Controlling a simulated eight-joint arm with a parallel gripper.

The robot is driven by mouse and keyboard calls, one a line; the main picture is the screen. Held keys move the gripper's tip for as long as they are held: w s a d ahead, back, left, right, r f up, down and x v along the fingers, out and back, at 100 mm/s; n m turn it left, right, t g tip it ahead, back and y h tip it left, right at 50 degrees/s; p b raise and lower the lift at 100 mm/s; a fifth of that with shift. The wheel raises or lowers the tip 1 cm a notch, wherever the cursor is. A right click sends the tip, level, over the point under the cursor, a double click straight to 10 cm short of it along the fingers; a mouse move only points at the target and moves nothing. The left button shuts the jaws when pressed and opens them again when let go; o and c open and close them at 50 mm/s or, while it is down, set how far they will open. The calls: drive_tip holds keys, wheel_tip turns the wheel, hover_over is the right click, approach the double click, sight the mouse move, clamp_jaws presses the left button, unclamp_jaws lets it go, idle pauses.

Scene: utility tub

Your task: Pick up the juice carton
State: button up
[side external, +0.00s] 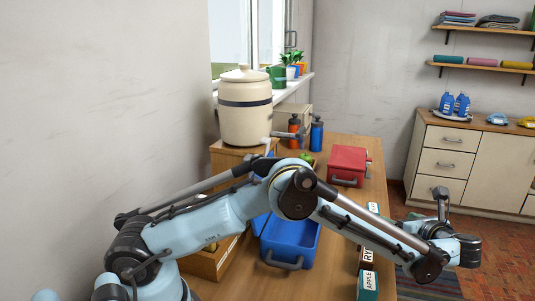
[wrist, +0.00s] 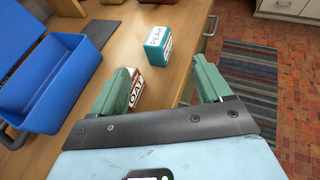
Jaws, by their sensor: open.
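A teal carton with a white label reading PEAR (wrist: 157,51) stands on the wooden table in the wrist view, beyond my fingertips. Another teal carton, labelled APPLE (side external: 368,288), stands at the table's right edge in the side view. The pictures do not settle which one is the juice carton. A brown and white carton reading OAT (wrist: 137,92) is partly hidden behind my left finger. My gripper (wrist: 164,68) is open with nothing between its green fingers. It is above the table's edge, apart from the PEAR carton.
A brown carton reading RY (side external: 366,258) stands next to the APPLE carton, partly hidden by my arm. A blue bin (side external: 290,238) is left of the cartons. A red box (side external: 347,163) stands farther back. Floor with a striped rug (wrist: 250,85) lies beyond the table edge.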

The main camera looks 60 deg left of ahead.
drive_tip(key=x, duration=0.5)
drive_tip(key=shift+w+a+f, duration=0.1)
drive_tip(key=shift+a, duration=0.2)
drive_tip(key=shift+s+r+x, duration=0.1)
drive_tip(key=shift+s+x, duration=0.05)
drive_tip(key=shift+x, duration=1.2)
drive_tip(key=shift+s+r+x, duration=0.1)
drive_tip(key=shift+x, duration=1.2)
drive_tip(key=shift+a, duration=0.2)
drive_tip(key=shift+c, duration=0.3)
drive_tip(key=c, duration=1.2)
drive_tip(key=shift+c, duration=0.3)
drive_tip(key=shift+r, duration=0.1)
